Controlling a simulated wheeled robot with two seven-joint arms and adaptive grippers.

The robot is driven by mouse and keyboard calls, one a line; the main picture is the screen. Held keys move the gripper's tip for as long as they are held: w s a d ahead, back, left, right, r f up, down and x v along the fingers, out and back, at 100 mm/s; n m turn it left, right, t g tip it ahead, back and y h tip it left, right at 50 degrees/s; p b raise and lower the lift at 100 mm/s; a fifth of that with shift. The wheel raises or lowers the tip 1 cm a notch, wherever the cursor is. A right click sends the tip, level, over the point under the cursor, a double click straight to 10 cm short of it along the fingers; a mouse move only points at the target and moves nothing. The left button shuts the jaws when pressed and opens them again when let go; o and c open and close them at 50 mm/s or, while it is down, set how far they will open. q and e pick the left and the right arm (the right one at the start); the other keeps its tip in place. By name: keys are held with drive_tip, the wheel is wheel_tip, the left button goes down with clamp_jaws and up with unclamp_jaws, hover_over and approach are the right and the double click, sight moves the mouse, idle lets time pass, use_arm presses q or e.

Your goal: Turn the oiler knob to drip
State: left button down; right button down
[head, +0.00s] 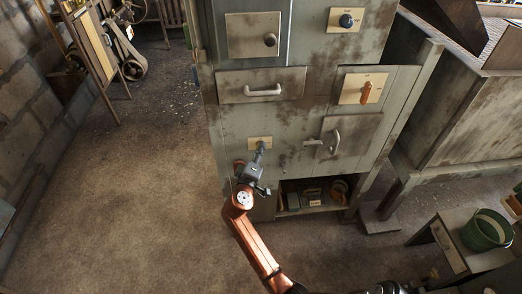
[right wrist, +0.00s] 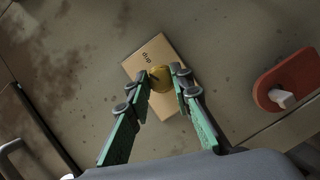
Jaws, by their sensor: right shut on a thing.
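The oiler knob (right wrist: 160,79) is a small round brass-yellow knob on a tan plate (right wrist: 150,57). A short dark label on the plate seems to read "drip". The plate also shows in the head view (head: 251,141), low on the front of the grey cabinet. My right gripper (right wrist: 160,76) is shut on the knob, with one fingertip on each side. In the head view my right gripper (head: 261,148) reaches up to the plate and hides the knob. I cannot tell which way the knob points. My left gripper is not in view.
The cabinet (head: 222,130) also carries a black knob (head: 346,20), an orange lever (head: 366,92), and drawer and door handles. An open shelf (head: 316,209) below holds small items. A green bucket (head: 484,230) stands on a bench at right. The floor at left is clear.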

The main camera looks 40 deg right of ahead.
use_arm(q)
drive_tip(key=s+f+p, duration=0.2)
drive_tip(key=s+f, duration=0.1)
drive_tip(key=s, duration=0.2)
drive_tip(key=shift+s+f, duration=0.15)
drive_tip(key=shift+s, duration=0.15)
use_arm(e)
drive_tip(key=shift+m+y, duration=1)
drive_tip(key=shift+m, duration=1)
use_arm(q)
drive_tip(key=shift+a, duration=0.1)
use_arm(e)
drive_tip(key=c, duration=1.7)
unclamp_jaws()
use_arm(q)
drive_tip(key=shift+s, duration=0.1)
use_arm(e)
drive_tip(key=shift+r, duration=0.1)
wheel_tip(320, 180, up, 10)
